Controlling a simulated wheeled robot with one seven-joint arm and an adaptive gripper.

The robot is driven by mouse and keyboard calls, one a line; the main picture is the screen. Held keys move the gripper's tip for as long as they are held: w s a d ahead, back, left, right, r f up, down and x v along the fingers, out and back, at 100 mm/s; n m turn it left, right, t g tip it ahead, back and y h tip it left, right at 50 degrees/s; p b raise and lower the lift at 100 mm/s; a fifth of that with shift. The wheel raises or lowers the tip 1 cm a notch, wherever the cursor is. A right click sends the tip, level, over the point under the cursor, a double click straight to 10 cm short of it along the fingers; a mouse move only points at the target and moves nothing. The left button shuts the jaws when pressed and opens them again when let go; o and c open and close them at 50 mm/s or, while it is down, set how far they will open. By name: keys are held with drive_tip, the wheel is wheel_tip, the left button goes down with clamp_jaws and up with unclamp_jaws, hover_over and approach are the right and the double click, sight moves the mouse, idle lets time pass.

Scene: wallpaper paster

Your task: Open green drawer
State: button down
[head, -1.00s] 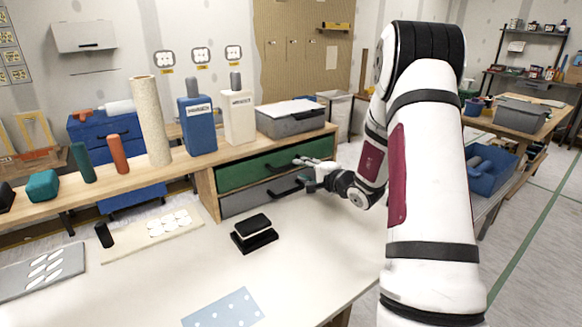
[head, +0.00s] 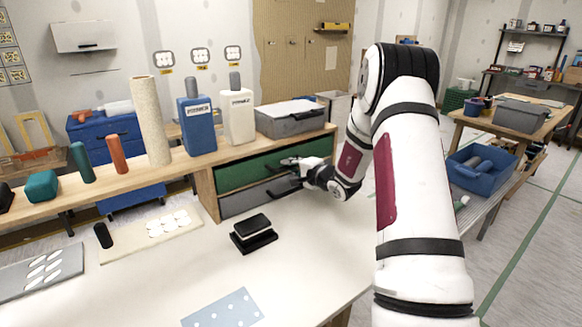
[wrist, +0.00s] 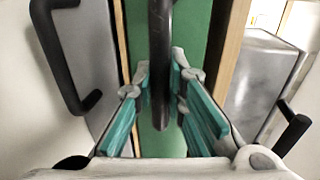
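The green drawer (head: 242,174) is the upper drawer under the wooden shelf and looks shut. It also shows behind the fingers in the wrist view (wrist: 197,30). Its black bar handle (wrist: 160,60) lies between the two teal-padded fingers of my gripper (wrist: 161,75). The fingers are apart, one on each side of the bar, and I see no clear grip on it. In the head view my gripper (head: 297,171) is at the drawer front, and it partly hides the handle there.
A grey drawer (head: 240,203) with a black handle (wrist: 72,70) is directly below. A grey bin (head: 292,120) stands on the shelf above.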

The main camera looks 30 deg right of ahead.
drive_tip(key=f+b+v, duration=0.2)
drive_tip(key=b+v, duration=0.1)
drive_tip(key=v, duration=0.8)
drive_tip(key=shift+s+f, duration=0.2)
drive_tip(key=shift+s, duration=0.4)
drive_tip(key=c, duration=1.6)
unclamp_jaws()
drive_tip(key=v, duration=1.2)
